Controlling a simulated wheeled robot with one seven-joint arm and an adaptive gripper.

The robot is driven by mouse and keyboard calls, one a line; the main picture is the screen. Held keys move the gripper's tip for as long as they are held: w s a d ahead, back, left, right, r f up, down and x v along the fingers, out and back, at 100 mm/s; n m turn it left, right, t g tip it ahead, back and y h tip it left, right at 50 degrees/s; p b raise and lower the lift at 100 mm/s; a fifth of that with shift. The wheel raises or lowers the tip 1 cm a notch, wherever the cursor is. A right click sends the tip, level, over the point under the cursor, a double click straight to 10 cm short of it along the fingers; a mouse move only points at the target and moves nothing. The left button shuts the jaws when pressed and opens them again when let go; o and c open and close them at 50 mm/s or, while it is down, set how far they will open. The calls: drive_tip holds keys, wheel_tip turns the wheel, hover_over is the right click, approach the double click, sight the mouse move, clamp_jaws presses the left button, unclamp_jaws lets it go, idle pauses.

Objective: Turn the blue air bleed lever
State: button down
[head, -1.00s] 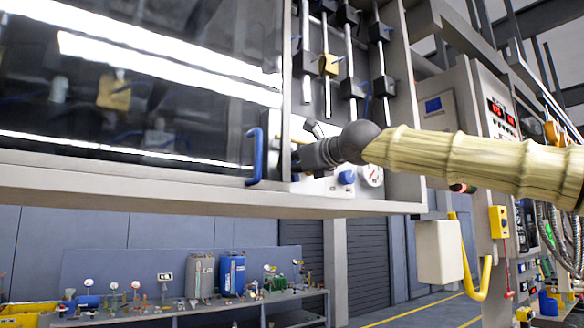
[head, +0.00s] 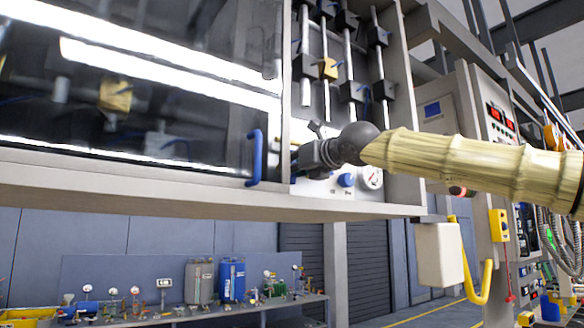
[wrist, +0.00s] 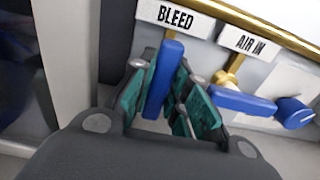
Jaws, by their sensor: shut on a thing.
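In the wrist view, the blue air bleed lever (wrist: 163,80) hangs below a label reading BLEED (wrist: 174,17). It points down and slightly left, lying between the teal-padded fingers of my gripper (wrist: 166,105), which are shut on it. In the head view, my gripper (head: 308,157) reaches into the open part of the cabinet at the end of my arm. The bleed lever cannot be made out there, hidden by my gripper.
Right of my gripper are a second blue lever (wrist: 240,101) under an AIR IN label (wrist: 250,42) and a blue knob (wrist: 294,112). A brass pipe (wrist: 262,22) runs above. In the head view, a door with a blue handle (head: 254,158) is close left and a gauge (head: 371,178) is right.

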drive_tip(key=c, duration=1.4)
unclamp_jaws()
drive_tip(key=shift+w+a+f, duration=0.1)
drive_tip(key=shift+w+f, duration=0.05)
drive_tip(key=shift+f, duration=0.1)
drive_tip(key=shift+o, duration=0.2)
drive_tip(key=shift+r, duration=0.25)
wheel_tip(320, 180, up, 10)
drive_tip(key=shift+f, duration=0.15)
